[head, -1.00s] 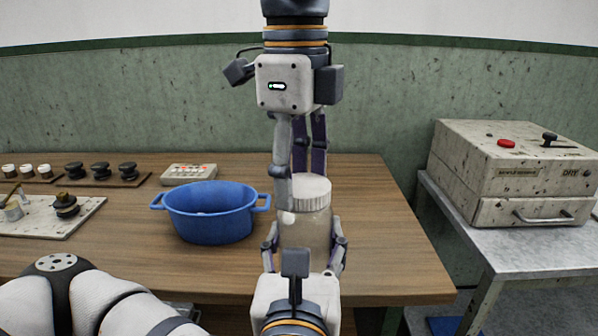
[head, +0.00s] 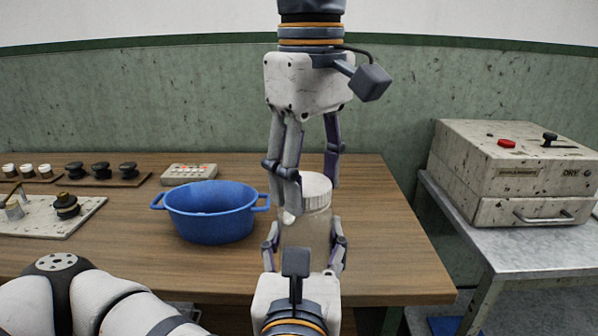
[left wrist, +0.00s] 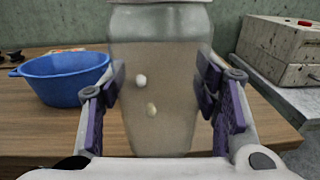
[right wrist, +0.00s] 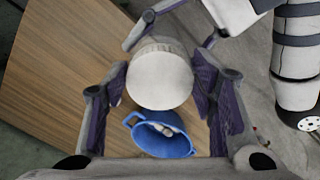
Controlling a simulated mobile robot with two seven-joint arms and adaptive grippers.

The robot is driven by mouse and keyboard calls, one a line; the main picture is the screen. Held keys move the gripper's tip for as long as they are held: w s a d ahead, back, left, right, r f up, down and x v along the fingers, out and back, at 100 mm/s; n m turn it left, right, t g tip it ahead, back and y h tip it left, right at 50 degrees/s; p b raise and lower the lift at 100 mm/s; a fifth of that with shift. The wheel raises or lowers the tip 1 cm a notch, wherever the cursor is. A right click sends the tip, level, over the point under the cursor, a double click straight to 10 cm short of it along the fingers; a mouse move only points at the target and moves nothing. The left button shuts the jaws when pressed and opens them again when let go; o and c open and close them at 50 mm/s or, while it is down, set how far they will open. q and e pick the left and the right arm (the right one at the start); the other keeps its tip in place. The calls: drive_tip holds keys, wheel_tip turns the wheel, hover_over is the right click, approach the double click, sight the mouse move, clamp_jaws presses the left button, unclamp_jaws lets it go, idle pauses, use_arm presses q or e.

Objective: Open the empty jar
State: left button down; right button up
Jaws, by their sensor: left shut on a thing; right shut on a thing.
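A clear jar (head: 305,238) with a whitish ribbed lid (head: 316,188) stands upright near the table's front edge. The lid sits on its mouth. My left gripper (head: 304,244) is shut around the jar's body, with one finger on each side, as the left wrist view (left wrist: 160,60) also shows. Two small pale lumps show at the jar's wall there; I cannot tell whether they are inside. My right gripper (head: 309,196) comes down from above and is shut on the lid. In the right wrist view the round lid top (right wrist: 160,78) lies between its fingers.
A blue basin (head: 212,215) with pale things in it (right wrist: 163,128) stands left of the jar. Dark knobs on a board (head: 102,172), a keypad (head: 188,174) and a pale plate (head: 35,222) are farther left. A speckled box (head: 510,175) sits on the metal side table.

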drive_tip(key=n, duration=0.4)
drive_tip(key=shift+w+d, duration=0.1)
drive_tip(key=shift+d, duration=0.05)
drive_tip(key=n, duration=0.4)
drive_tip(key=shift+w, duration=0.15)
use_arm(q)
drive_tip(key=shift+r, duration=0.1)
use_arm(e)
drive_tip(key=n, duration=0.4)
drive_tip(key=shift+w, duration=0.2)
drive_tip(key=n, duration=0.6)
drive_tip(key=shift+w+a, duration=0.2)
drive_tip(key=n, duration=0.5)
drive_tip(key=shift+a, duration=0.15)
drive_tip(key=shift+w+r, duration=0.1)
drive_tip(key=shift+r, duration=0.05)
drive_tip(key=shift+r, duration=1)
